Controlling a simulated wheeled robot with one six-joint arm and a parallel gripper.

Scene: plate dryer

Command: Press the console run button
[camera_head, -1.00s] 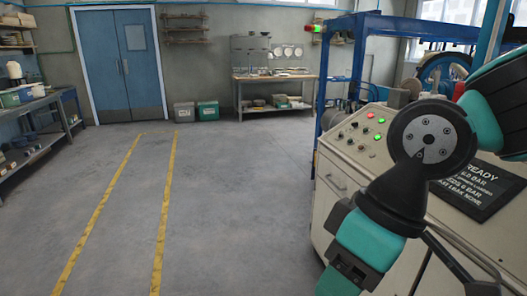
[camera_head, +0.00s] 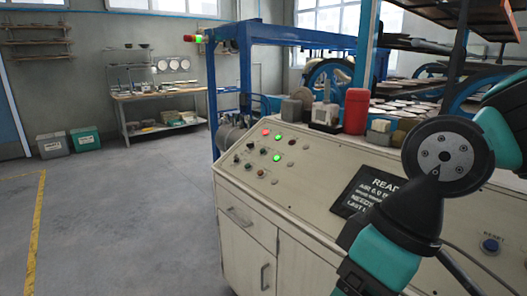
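The cream console (camera_head: 237,188) stands in the middle and right of the view, with a sloped top. A cluster of small controls sits on its left part: a lit red one (camera_head: 265,132), a lit green one (camera_head: 277,158), and several dark knobs and buttons. No label for the run button can be read there. A blue button (camera_head: 490,245) under the word RESET is at the lower right. The black display panel (camera_head: 362,190) is partly hidden by my arm. My arm hangs over the console's right part. My gripper is out of view.
A blue frame machine with wheels and plate shelves (camera_head: 408,104) stands behind the console. A red canister (camera_head: 356,112) is at the console's back edge. A workbench (camera_head: 162,96) and two bins (camera_head: 85,139) are along the far wall. The floor at left is clear.

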